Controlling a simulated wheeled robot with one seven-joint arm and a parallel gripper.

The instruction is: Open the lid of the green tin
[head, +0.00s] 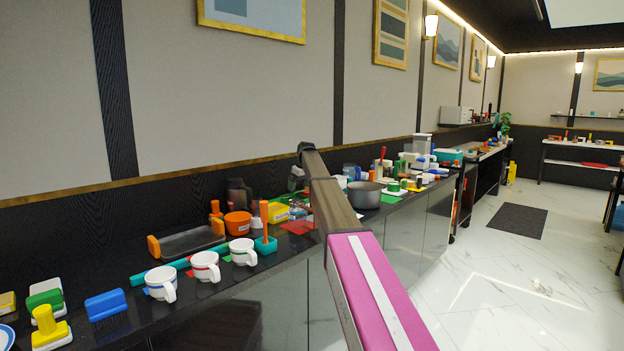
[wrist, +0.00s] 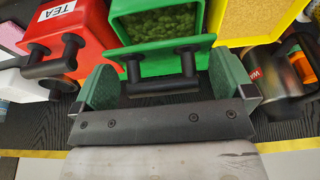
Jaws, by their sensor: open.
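The green tin (wrist: 165,8) is at the top middle of the wrist view, with its mouth uncovered and green grains (wrist: 160,24) showing inside. Its green lid (wrist: 158,55) is swung away from the mouth, on the side towards my gripper. The lid's black bar handle (wrist: 160,87) lies between my fingers. My gripper (wrist: 160,70) is open, with one green-padded finger on each side of the handle. I cannot tell whether a finger touches the lid. In the head view my arm hides the spot, and I cannot make out the tin.
A red tin (wrist: 88,20) labelled TEA with a black handle stands left of the green tin. A yellow container (wrist: 238,22) and a dark metal pot (wrist: 275,80) are close on the right. The counter holds white mugs (head: 206,267) and a grey pot (head: 365,195).

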